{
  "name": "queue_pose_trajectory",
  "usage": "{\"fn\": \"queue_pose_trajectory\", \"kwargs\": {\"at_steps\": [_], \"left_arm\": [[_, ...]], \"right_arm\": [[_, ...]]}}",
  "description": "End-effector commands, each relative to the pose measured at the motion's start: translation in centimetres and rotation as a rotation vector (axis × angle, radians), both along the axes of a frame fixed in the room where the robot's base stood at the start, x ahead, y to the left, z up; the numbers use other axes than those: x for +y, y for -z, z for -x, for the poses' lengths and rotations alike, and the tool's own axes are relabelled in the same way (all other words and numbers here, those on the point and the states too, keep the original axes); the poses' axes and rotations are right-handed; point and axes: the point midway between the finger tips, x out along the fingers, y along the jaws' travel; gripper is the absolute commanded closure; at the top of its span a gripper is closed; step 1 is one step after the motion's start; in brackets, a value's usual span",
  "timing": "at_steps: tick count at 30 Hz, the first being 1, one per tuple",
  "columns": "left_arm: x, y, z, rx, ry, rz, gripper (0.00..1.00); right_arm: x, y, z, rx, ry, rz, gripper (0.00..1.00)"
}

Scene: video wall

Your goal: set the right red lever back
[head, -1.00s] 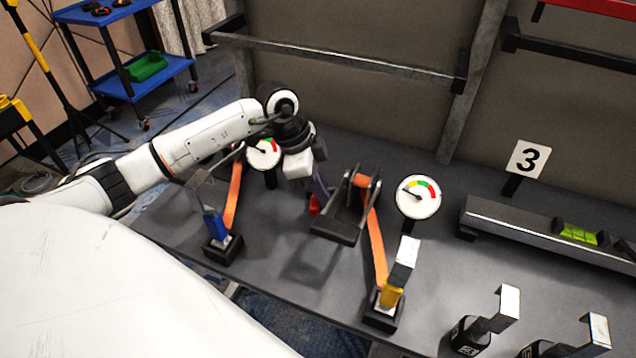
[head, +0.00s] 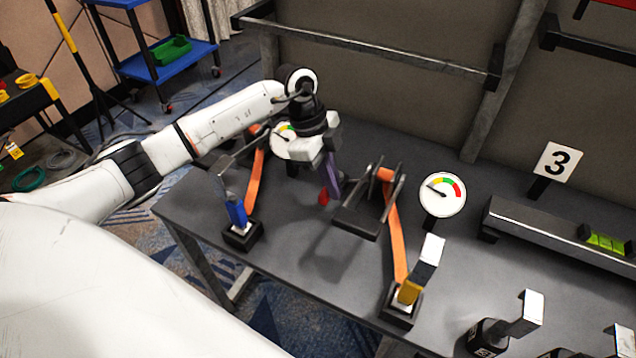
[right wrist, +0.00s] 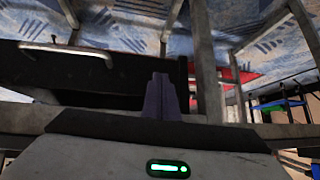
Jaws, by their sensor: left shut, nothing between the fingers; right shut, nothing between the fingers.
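A small red piece (head: 323,195), which looks like the right red lever's grip, shows on the left side of the right strap ratchet (head: 357,220). The rest of that lever is hidden or too small to make out. My left gripper (head: 334,188) points down beside it, its purple fingers shut and empty. The fingertips are just right of the red piece, between it and the ratchet frame; I cannot tell whether they touch it. My right gripper (right wrist: 160,82) shows in the right wrist view with its fingers shut and empty; it is outside the head view.
The grey bench (head: 290,265) carries orange straps, a left ratchet (head: 205,163) partly behind my arm, a round gauge (head: 442,194) and another gauge (head: 284,143) beside my wrist. A level bar (head: 540,225) and number 3 sign (head: 558,162) stand right. A frame rises behind.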

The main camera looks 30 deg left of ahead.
Motion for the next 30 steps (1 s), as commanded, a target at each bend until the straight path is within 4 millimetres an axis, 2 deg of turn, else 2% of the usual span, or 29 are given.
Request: {"fn": "queue_pose_trajectory", "kwargs": {"at_steps": [4, 12, 20, 30], "left_arm": [[0.1, -0.1, -0.2, 0.001, 0.153, -0.001, 1.00], [1.8, -0.1, 0.0, 0.001, 0.378, -0.001, 1.00], [1.8, 0.0, 0.1, 0.000, 0.369, 0.000, 1.00], [2.8, -0.1, 0.9, 0.002, 0.366, -0.001, 1.00]], "right_arm": [[0.0, -0.2, -0.1, -0.001, 0.000, 0.000, 1.00], [0.0, -0.1, 0.0, -0.001, 0.000, 0.000, 1.00], [0.0, -0.2, 0.0, 0.001, 0.000, 0.000, 1.00], [0.0, -1.2, 0.1, 0.002, 0.001, 0.000, 1.00]]}}
